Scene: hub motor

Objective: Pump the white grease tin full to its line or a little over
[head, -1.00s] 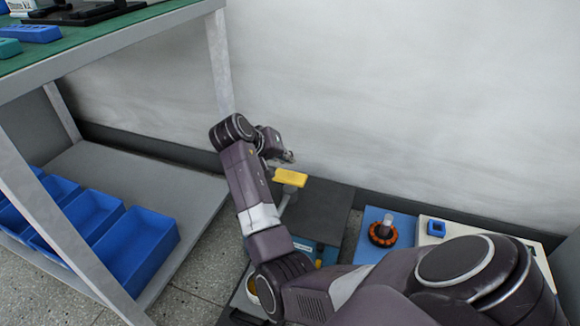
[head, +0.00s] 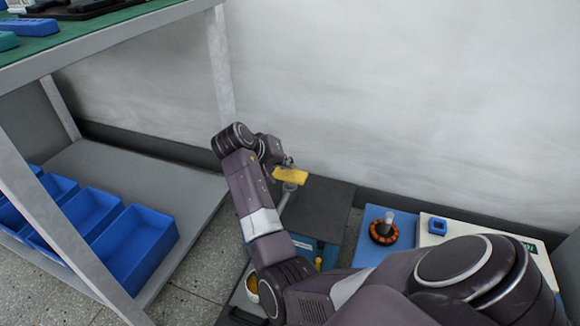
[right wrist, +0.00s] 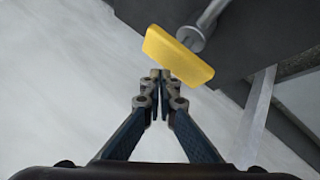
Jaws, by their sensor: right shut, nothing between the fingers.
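The yellow pump handle (head: 290,177) sits on top of a grey lever (head: 287,200) beside my right forearm. My right gripper (head: 287,162) is shut and empty, right at the handle's upper edge. In the right wrist view the closed fingertips (right wrist: 162,74) are close to the long edge of the yellow handle (right wrist: 178,55); I cannot tell if they touch. The white tin (head: 251,287) shows only in part behind my right arm, with amber grease inside. Its line and exact level are not visible. My left gripper is not in view.
A bench frame with blue bins (head: 137,245) on its lower shelf stands at the left. A blue mat (head: 372,250) with an orange-and-black ring part (head: 384,232) and a pale board (head: 462,228) lie to the right. The wall is behind the handle.

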